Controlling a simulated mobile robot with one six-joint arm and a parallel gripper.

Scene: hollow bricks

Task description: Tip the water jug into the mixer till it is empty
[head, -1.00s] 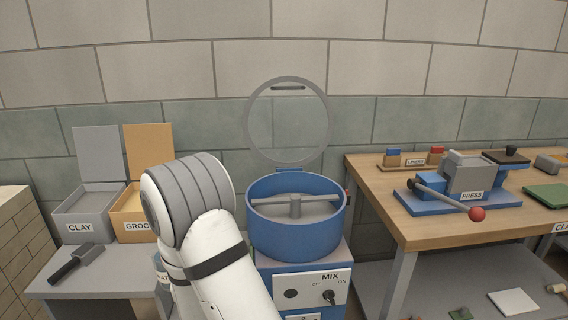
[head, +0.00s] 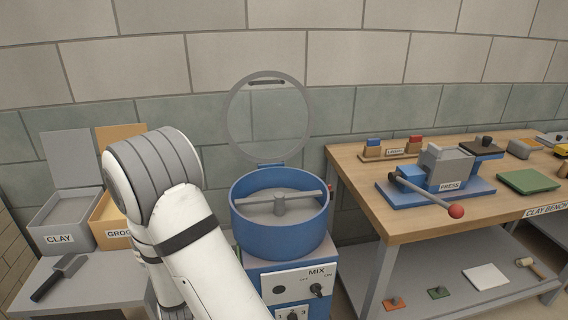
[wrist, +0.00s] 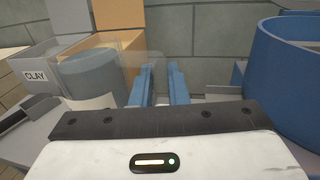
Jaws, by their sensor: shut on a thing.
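The mixer (head: 282,232) is a blue round drum on a base marked MIX, right of my arm in the head view. Its clear round lid stands raised behind it, and a grey bar crosses its open top. The drum wall also shows at the right of the wrist view (wrist: 290,95). The water jug (wrist: 90,75) is a see-through cylinder with a white label, left of my fingers in the wrist view; it looks upright. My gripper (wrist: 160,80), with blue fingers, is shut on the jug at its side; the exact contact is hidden. In the head view my arm hides the jug and gripper.
A grey CLAY box (head: 66,218) and an orange GROG box (head: 112,212) stand open at the left, with a dark-handled scoop (head: 60,277) in front. The wooden bench (head: 420,215) at the right bears a blue press (head: 440,182). The mixer's rim stands close right of my gripper.

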